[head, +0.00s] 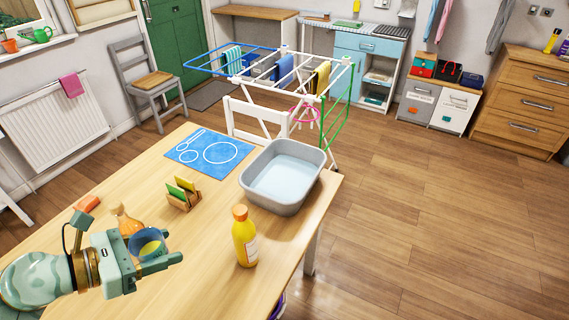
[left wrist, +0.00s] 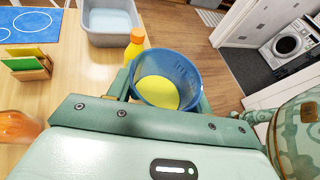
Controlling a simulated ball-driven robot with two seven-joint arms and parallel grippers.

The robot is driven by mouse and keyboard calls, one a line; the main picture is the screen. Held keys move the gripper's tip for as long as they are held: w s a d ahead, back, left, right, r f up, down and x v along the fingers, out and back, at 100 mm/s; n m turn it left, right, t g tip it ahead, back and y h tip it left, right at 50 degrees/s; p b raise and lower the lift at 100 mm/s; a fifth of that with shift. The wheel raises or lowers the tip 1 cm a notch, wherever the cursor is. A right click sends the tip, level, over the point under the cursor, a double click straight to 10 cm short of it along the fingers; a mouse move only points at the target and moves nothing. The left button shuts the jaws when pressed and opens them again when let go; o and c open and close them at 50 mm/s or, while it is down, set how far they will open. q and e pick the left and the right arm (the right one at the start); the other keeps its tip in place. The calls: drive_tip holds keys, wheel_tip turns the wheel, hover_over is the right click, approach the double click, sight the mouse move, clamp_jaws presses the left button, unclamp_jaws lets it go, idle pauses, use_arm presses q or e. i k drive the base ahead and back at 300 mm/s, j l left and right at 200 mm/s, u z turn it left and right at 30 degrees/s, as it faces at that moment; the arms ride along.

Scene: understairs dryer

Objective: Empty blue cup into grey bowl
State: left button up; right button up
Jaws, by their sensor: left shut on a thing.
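The blue cup (head: 147,240) is held in my left gripper (head: 157,257) above the near left part of the wooden table. In the left wrist view the cup (left wrist: 186,72) sits between the fingers, its mouth facing the camera and yellow contents (left wrist: 157,92) visible inside. Any tilt is hard to judge. The grey bowl (head: 272,208) is a rectangular basin near the table's far right edge, apart from the cup, with a pale bluish bottom. It also shows at the top of the left wrist view (left wrist: 112,39). My right gripper is not in view.
A yellow bottle (head: 245,245) with an orange cap stands between cup and bowl, toward the table's right edge.

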sight(279, 180)
drive_tip(key=i+l+u, duration=0.1)
drive_tip(key=l, duration=0.25)
drive_tip(key=i+l+u, duration=0.1)
drive_tip(key=i+l, duration=0.2)
drive_tip(key=i+l+u, duration=0.15)
drive_tip(key=l, duration=0.25)
drive_tip(key=i+l+u, duration=0.1)
drive_tip(key=i+l, duration=0.15)
drive_tip(key=l, duration=0.15)
drive_tip(key=i+l+u, duration=0.1)
drive_tip(key=l, duration=0.3)
drive_tip(key=i+l+u, duration=0.1)
drive_tip(key=l, duration=0.3)
drive_tip(key=i+l+u, duration=0.15)
drive_tip(key=l, duration=0.3)
drive_tip(key=i+l+u, duration=0.1)
drive_tip(key=l, duration=0.35)
drive_tip(key=i, duration=0.05)
